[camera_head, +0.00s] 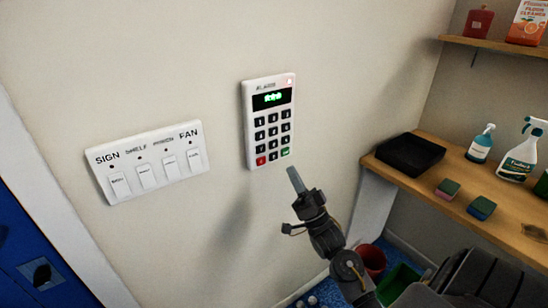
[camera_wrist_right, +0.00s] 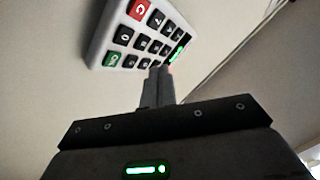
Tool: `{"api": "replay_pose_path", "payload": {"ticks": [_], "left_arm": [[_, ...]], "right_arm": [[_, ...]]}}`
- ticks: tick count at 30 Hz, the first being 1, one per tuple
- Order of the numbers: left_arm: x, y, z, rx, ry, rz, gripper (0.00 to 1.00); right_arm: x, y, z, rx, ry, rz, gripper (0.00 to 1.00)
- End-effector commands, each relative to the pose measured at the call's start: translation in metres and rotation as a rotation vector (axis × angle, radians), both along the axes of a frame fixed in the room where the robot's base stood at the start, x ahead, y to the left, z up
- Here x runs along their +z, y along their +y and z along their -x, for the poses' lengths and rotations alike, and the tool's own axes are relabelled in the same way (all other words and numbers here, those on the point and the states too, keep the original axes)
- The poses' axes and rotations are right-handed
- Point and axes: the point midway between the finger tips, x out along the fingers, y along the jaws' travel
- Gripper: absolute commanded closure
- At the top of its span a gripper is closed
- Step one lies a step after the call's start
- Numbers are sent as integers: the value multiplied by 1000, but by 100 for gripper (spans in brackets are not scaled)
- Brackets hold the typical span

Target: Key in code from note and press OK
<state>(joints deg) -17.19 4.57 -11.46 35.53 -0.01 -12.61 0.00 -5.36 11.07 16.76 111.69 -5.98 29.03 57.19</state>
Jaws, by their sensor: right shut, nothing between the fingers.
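The white alarm keypad (camera_head: 270,137) is fixed to the wall in the head view. It has several dark keys, a red key (camera_head: 261,161) at bottom left and a green key (camera_head: 285,153) at bottom right. Its display (camera_head: 271,97) shows green characters too blurred to read. My right gripper (camera_head: 293,171) is shut and empty, its tips just below the green key in the picture; I cannot tell whether they touch the keypad. In the right wrist view, the fingers (camera_wrist_right: 158,72) point toward the tilted keypad (camera_wrist_right: 100,38). I see no note. My left gripper is out of view.
A switch panel (camera_head: 151,181) with labelled rockers is on the wall left of the keypad. A wooden shelf (camera_head: 450,180) at right holds a black tray (camera_head: 410,153), sponges and spray bottles. A blue door (camera_head: 35,262) is at far left. Bins stand below.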

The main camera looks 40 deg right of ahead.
Motion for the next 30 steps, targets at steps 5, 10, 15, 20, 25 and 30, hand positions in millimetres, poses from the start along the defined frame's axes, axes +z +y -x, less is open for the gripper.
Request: {"api": "replay_pose_path", "payload": {"ticks": [5,10,15,20,25,30], "left_arm": [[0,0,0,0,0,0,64],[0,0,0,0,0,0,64],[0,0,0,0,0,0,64],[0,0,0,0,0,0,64],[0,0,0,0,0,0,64],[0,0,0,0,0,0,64]], "right_arm": [[0,0,0,0,0,0,100],[0,0,0,0,0,0,100],[0,0,0,0,0,0,100],[-2,0,-1,-2,6,0,100],[-41,-1,-15,-35,108,2,100],[-139,3,-37,-100,360,32,100]]}}
